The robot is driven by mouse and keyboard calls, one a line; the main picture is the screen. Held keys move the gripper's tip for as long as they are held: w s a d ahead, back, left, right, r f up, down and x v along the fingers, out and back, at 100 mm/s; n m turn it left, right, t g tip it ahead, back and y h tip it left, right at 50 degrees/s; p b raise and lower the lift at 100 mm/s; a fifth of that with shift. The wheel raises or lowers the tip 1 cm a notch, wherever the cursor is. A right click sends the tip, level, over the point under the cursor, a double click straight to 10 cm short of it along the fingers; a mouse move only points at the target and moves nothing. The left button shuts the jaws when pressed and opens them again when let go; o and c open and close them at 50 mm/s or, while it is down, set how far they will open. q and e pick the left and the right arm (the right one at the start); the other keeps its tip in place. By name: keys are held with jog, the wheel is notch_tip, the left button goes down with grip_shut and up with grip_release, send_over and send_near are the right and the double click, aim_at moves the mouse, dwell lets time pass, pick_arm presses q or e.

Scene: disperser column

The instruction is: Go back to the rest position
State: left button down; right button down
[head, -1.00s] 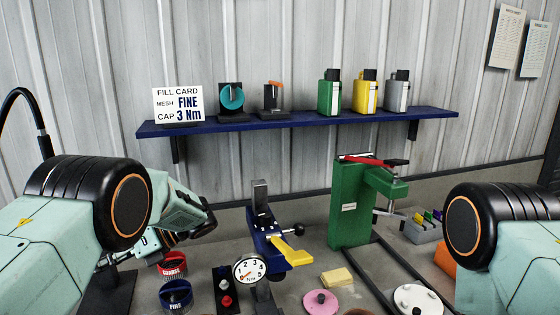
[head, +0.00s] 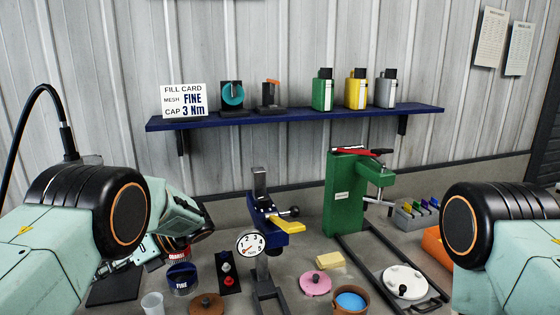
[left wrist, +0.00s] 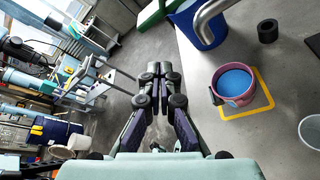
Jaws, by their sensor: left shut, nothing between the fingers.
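My left arm (head: 85,225) comes in from the left in the head view, bent over the left side of the bench. Its gripper is largely hidden behind the arm there. In the left wrist view my left gripper (left wrist: 159,72) has its fingertips together with nothing between them, clear of the objects around it. My right arm (head: 500,240) shows at the right edge of the head view, and its gripper is out of view.
A blue shelf (head: 300,117) holds bottles and a fill card (head: 184,101). The wrist view shows the pot (left wrist: 234,84) inside a yellow outline.

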pick_arm(q)
jog(key=s+d+f+n+t+h, duration=0.1)
jog(key=s+d+f+n+h, duration=0.15)
jog(key=s+f, duration=0.4)
jog(key=s+d+f+n+h, duration=0.1)
jog(key=s+d+f+h, duration=0.2)
jog(key=f, duration=0.7)
jog(key=s+d+f+n+t+h, duration=0.1)
jog(key=s+d+f+h, duration=0.15)
jog(key=s+f, duration=0.45)
jog(key=s+d+f+n+t+h, duration=0.1)
jog(key=s+d+f+n+h, duration=0.35)
jog(key=s+n, duration=0.3)
jog(key=s+d+r+n+t, duration=0.2)
jog(key=s+r+n+t, duration=0.15)
jog(key=s+n, duration=0.5)
notch_tip(320, 180, down, 19)
jog(key=b, duration=1.8)
jog(key=shift+s+a, duration=0.2)
jog(key=shift+a, duration=0.05)
jog(key=shift+r+t, duration=0.15)
jog(key=shift+t, duration=0.1)
jog(key=shift+s+h, duration=0.1)
jog(key=shift+h, duration=0.15)
